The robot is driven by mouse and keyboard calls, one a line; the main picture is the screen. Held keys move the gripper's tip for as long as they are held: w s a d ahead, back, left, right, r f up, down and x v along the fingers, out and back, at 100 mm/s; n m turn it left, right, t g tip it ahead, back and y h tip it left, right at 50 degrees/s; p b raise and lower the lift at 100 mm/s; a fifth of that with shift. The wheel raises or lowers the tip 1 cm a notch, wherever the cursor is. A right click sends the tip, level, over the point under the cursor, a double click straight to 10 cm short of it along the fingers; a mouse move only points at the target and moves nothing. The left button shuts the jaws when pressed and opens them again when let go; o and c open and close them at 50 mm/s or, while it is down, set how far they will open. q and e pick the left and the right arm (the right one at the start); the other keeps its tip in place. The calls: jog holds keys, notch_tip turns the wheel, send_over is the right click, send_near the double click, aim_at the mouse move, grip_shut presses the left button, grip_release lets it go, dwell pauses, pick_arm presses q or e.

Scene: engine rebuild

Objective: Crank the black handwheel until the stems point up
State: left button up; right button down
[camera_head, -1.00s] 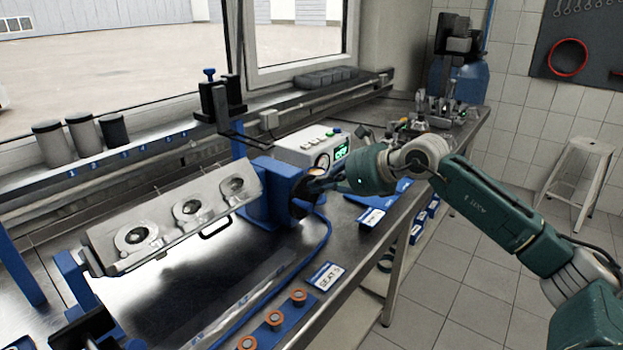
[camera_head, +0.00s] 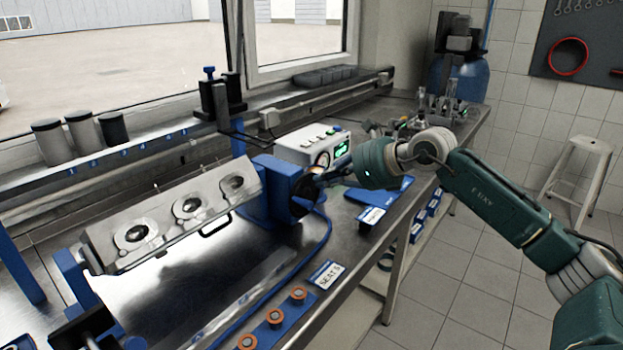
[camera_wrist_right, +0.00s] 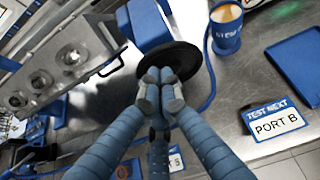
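The black handwheel (camera_head: 304,192) is on the right end of the blue fixture (camera_head: 268,190). It shows as a dark disc in the right wrist view (camera_wrist_right: 190,62). The fixture carries a tilted grey cylinder head (camera_head: 165,228) with three round recesses facing up and toward me. I cannot make out stems standing up from it. My right gripper (camera_head: 322,180) is at the wheel; in the wrist view its blue fingers (camera_wrist_right: 160,84) meet in front of the disc, closed at the wheel's handle. The fingers hide the handle. My left gripper is not in view.
A grey control box (camera_head: 311,146) with a green display stands behind the wheel. A blue tray (camera_head: 381,190) and a label card lie to the right. A blue hose (camera_head: 322,240) runs below the wheel. A blue strip with orange-topped parts (camera_head: 273,318) lies in front.

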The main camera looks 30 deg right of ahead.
pick_arm(q)
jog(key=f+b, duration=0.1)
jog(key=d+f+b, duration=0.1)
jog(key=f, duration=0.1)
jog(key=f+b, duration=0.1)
jog(key=b, duration=0.1)
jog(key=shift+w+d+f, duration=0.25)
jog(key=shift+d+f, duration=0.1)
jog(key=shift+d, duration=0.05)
pick_arm(e)
jog(key=v, duration=0.7)
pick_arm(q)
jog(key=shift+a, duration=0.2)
pick_arm(e)
jog(key=shift+s, duration=0.1)
